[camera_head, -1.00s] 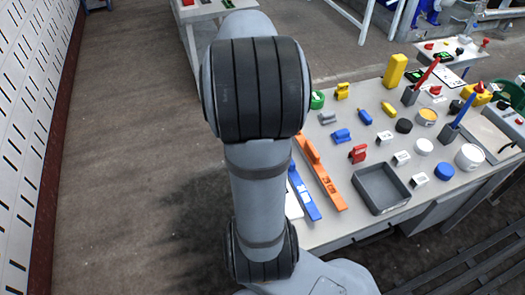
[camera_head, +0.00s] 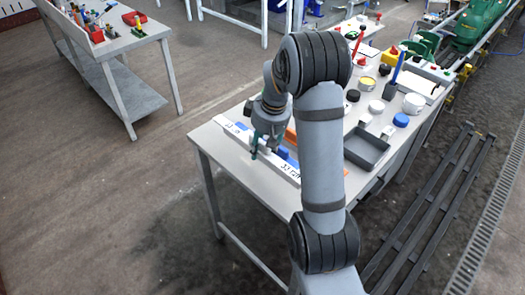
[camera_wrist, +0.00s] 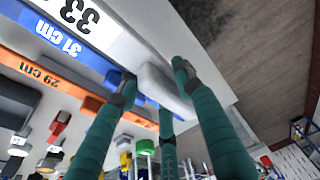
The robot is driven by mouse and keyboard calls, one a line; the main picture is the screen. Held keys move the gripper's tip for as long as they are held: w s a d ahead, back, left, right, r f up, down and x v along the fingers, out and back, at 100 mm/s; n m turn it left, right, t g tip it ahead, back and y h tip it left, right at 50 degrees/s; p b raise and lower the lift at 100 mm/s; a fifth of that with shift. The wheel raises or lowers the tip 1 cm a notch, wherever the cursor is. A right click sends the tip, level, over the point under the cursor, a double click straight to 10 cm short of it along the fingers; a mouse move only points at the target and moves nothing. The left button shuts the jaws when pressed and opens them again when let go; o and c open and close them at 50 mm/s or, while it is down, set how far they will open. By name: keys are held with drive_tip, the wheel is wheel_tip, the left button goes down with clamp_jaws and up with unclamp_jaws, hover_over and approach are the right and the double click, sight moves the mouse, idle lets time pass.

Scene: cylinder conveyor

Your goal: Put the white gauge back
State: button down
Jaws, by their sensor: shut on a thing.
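The white gauge (camera_head: 285,168), a long bar with black lettering, is along the left edge of the workbench. In the wrist view the white gauge (camera_wrist: 108,34) shows "33" at the top left. My gripper (camera_head: 257,150) is at the middle of the gauge in the head view. In the wrist view the green fingertips of my gripper (camera_wrist: 153,80) are on either side of a white raised block of the gauge. The blue gauge (camera_wrist: 57,38), marked 31 cm, and the orange gauge (camera_wrist: 45,77), marked 29 cm, lie beside it. I cannot tell whether the white gauge touches the bench.
A grey tray (camera_head: 366,148) is right of my arm. Several caps, a blue-lidded pot (camera_head: 401,120) and pen holders stand beyond it on the bench (camera_head: 207,140). Another table (camera_head: 130,40) stands at the upper left. The floor left of the bench is clear.

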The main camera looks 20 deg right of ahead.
sight(260, 172)
drive_tip(key=shift+w+f, duration=0.15)
drive_tip(key=shift+f, duration=0.1)
drive_tip(key=shift+s+d+b+x, duration=0.1)
drive_tip(key=shift+s+b+x, duration=0.1)
drive_tip(key=shift+b+x, duration=0.75)
drive_tip(key=shift+s+d+b+x, duration=0.15)
drive_tip(key=shift+b+x, duration=0.6)
drive_tip(key=shift+x, duration=0.45)
drive_tip(key=shift+s+b+x, duration=0.2)
drive_tip(key=shift+b+x, duration=0.65)
drive_tip(key=shift+x, duration=0.2)
drive_tip(key=shift+s+f+b, duration=0.1)
drive_tip(key=shift+f+b, duration=0.6)
drive_tip(key=c, duration=1.1)
unclamp_jaws()
drive_tip(key=v, duration=1.2)
drive_tip(key=shift+s, duration=0.15)
drive_tip(key=shift+f, duration=0.1)
